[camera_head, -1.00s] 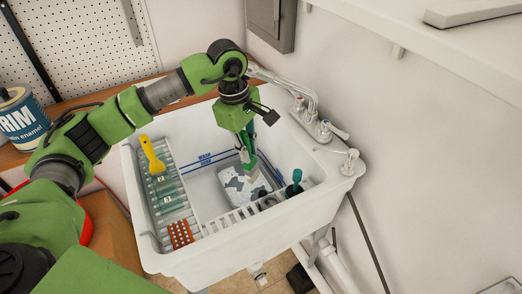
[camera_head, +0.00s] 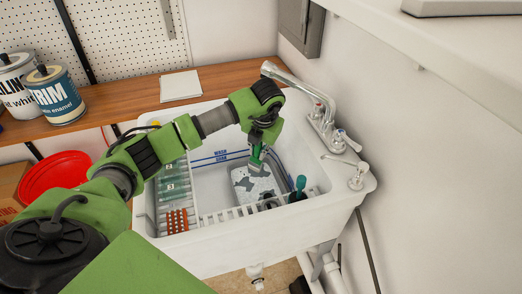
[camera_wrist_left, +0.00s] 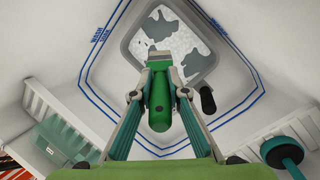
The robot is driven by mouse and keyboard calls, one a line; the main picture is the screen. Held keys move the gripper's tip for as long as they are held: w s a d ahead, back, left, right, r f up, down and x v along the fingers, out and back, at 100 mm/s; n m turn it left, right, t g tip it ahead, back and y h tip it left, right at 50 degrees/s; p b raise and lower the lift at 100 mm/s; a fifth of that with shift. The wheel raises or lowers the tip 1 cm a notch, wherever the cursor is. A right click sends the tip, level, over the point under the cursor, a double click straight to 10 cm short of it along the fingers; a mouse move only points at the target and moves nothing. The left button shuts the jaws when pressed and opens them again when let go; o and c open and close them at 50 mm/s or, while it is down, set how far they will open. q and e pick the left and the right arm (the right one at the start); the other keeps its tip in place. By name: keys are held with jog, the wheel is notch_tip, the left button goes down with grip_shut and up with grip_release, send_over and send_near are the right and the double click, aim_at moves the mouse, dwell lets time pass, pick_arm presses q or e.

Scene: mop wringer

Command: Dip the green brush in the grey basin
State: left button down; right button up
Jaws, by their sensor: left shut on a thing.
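The grey basin (camera_head: 238,192) stands inside the white sink, with a white and grey patchy surface in it. My left gripper (camera_head: 258,151) is above the basin, shut on the green brush (camera_head: 256,162). In the left wrist view the gripper (camera_wrist_left: 160,92) holds the green brush (camera_wrist_left: 160,112) by its handle, the pale head pointing towards the basin (camera_wrist_left: 221,41). The brush head overlaps the near side of the basin in that view; I cannot tell whether it touches the surface. My right gripper is not in view.
The white sink (camera_head: 215,247) has a rack with an orange ridged piece (camera_head: 177,221) at left and a teal-handled tool (camera_head: 300,183) at the front right. The faucet (camera_head: 300,85) rises at the back right. Paint cans (camera_head: 60,98) stand on the wooden counter.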

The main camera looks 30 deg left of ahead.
pick_arm(q)
notch_tip(320, 180, down, 11)
jog(key=b, duration=0.8)
jog(key=shift+f, duration=0.15)
dwell(1.2)
jog(key=shift+r+p, duration=3.1)
jog(key=shift+r, duration=1.7)
